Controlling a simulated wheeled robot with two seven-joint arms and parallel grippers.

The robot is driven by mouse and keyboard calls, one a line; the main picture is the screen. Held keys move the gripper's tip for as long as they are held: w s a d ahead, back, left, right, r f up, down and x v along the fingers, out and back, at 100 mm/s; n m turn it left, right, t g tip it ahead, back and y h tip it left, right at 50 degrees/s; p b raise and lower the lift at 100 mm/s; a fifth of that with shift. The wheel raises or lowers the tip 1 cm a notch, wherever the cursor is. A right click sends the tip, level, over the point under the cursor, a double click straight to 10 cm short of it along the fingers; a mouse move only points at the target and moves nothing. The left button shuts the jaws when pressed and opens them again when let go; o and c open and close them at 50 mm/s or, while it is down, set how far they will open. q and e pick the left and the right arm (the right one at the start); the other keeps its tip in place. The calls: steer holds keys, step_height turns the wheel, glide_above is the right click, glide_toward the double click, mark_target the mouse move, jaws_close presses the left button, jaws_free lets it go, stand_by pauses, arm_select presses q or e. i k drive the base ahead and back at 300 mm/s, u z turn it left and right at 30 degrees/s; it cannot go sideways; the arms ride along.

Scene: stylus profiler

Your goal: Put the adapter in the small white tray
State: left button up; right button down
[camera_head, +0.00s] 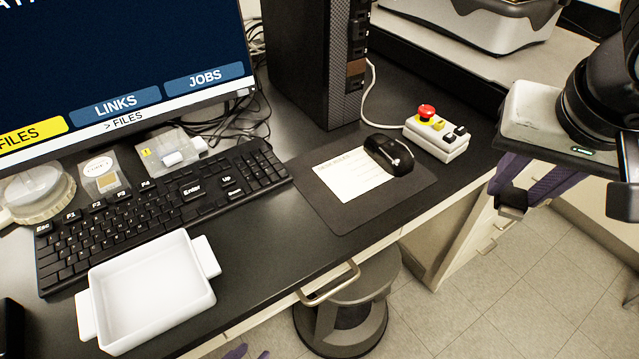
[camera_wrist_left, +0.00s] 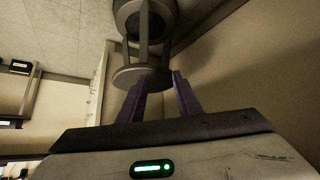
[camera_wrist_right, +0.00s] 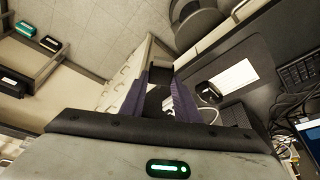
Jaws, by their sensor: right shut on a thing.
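The small white tray (camera_head: 150,290) is empty on the desk's front left, in front of the keyboard. My right gripper (camera_head: 515,190) is at the right of the head view, past the desk's right end and above the floor. It is shut on a small black block, which I take as the adapter (camera_head: 511,205); the block also shows between the fingertips in the right wrist view (camera_wrist_right: 160,75). My left gripper (camera_head: 248,353) barely shows at the bottom edge of the head view. In the left wrist view its fingers (camera_wrist_left: 160,85) are apart and empty.
A keyboard (camera_head: 170,205), a mouse (camera_head: 389,155) on a dark mat (camera_head: 335,215) and a control box with a red button (camera_head: 436,138) are on the desk. A monitor (camera_head: 120,60) and computer tower (camera_head: 315,60) stand behind. A stool (camera_head: 345,310) stands below the front edge.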

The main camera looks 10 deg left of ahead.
mark_target(166, 288)
steer(key=z, duration=0.05)
steer(key=k, duration=1.05)
steer(key=u, duration=1.8)
